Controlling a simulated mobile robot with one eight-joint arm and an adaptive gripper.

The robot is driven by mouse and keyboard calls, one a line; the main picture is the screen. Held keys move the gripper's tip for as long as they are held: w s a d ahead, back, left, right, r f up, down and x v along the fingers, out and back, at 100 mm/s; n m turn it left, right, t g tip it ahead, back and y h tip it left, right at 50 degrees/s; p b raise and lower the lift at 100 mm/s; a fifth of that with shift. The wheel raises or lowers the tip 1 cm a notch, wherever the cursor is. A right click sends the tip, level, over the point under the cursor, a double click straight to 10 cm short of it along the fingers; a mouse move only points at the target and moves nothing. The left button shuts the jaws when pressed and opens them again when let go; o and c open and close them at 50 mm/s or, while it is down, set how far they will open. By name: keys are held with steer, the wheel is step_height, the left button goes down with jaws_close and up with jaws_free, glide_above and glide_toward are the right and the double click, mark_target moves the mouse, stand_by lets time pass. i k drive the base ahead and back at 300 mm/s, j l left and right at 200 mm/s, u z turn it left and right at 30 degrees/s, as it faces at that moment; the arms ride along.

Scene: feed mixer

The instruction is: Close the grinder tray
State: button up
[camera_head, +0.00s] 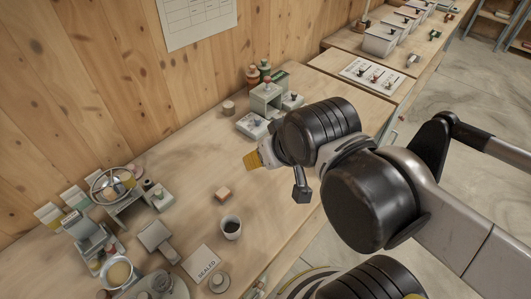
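A pale grey-green box-shaped device (265,98) with a reddish knob on top stands at the back of the workbench, near the wall; it looks like the grinder. A light open tray (251,125) with dark contents sits at its front left. I cannot tell for sure whether this tray belongs to the grinder or how far out it is. My gripper (272,172) is over the bench, in front of the device and apart from the tray in the picture. It shows a yellow tip and a dark part below. Whether its fingers are apart is unclear.
A handwheel device (113,184) and cartons stand at left. Bottles (253,76) stand behind the grinder. Mid-bench is mostly clear.

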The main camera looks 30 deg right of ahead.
mark_target(154, 236)
steer(key=u, duration=1.25)
steer(key=k+u, duration=0.1)
steer(key=k, duration=0.45)
